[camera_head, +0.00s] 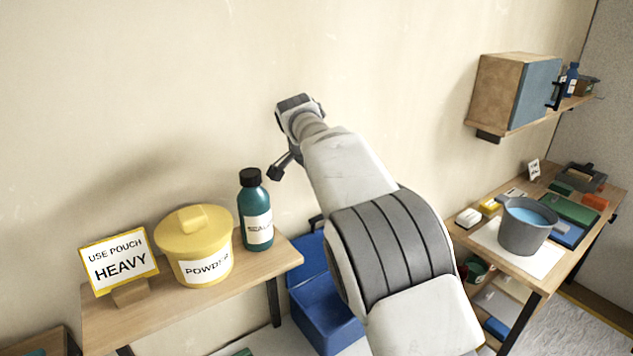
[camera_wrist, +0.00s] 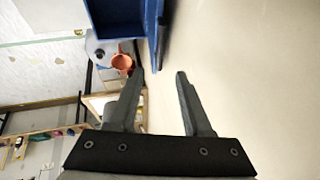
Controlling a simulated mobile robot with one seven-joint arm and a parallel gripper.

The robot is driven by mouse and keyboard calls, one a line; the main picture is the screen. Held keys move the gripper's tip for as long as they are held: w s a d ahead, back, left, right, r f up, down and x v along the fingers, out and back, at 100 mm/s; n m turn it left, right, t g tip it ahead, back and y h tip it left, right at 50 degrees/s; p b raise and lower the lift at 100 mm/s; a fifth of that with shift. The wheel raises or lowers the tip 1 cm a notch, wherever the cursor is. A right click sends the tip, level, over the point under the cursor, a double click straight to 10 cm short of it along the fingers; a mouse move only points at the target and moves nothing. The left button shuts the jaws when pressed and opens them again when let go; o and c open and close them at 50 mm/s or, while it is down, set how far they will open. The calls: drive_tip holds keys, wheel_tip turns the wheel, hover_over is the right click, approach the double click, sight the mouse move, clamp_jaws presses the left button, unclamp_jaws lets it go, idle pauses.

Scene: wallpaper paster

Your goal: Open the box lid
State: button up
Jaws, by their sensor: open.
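A blue box (camera_head: 328,318) stands low beside the wooden shelf in the head view, partly hidden behind my arm. Its blue lid (camera_head: 308,262) appears raised, tilted up toward the wall behind it. In the wrist view the box (camera_wrist: 112,18) is at the top, with the lid (camera_wrist: 154,32) as an upright blue panel close along the wall. My gripper (camera_wrist: 158,75) is open, with nothing between its fingers. Its fingertips point toward the lid's edge and look apart from it.
A yellow powder tub (camera_head: 196,248), a teal bottle (camera_head: 255,212) and a sign (camera_head: 120,262) stand on the left shelf. A grey bucket (camera_head: 524,232) stands on the right table. A wall cabinet (camera_head: 508,92) is at upper right. The wall above the box is bare.

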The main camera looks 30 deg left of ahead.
drive_tip(key=v, duration=0.3)
drive_tip(key=shift+s+r, duration=0.1)
drive_tip(key=shift+r, duration=0.2)
